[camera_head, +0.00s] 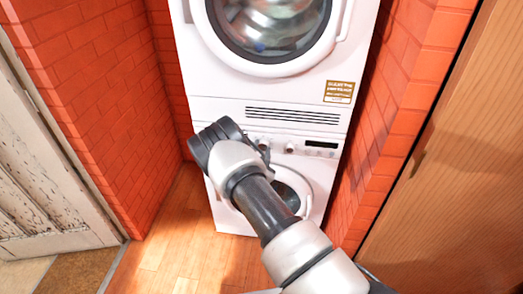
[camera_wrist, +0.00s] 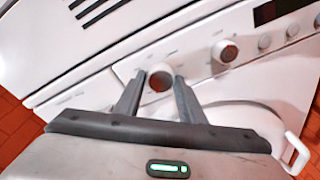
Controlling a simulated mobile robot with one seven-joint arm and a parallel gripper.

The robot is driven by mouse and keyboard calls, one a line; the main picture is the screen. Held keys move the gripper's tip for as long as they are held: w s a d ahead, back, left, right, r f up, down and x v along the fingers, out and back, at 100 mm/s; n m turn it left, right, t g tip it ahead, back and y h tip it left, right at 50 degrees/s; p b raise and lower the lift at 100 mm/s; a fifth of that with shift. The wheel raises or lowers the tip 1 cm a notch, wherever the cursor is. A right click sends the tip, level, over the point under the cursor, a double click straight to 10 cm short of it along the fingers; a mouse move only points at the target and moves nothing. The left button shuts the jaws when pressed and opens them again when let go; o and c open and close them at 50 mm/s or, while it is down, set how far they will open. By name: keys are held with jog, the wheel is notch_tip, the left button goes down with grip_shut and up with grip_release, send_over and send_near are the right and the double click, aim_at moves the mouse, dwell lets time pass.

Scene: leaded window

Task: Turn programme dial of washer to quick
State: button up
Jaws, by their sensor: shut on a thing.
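The white washer (camera_head: 308,165) is the lower machine of a stack, with a control panel across its top front. In the wrist view a round dial (camera_wrist: 160,78) on the washer panel sits between the two fingers of my gripper (camera_wrist: 158,84), which is shut on it. A second round knob (camera_wrist: 225,52) is to the right on the same panel; it also shows in the head view (camera_head: 290,148). The panel markings are too small to read. In the head view my arm covers the panel's left part and some of the round door (camera_head: 290,195).
A second white machine (camera_head: 215,75) with a round glass door stands on top of the washer. Brick walls (camera_head: 100,90) close in on both sides. A dark display (camera_head: 322,145) and several small buttons are on the panel's right. Wooden floor (camera_head: 165,245) is clear in front.

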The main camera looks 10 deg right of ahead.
jog(key=o, duration=1)
jog(key=shift+o, duration=0.2)
jog(key=shift+s, duration=0.1)
jog(key=p+v, duration=0.1)
jog(key=v, duration=1.6)
jog(key=shift+s, duration=0.15)
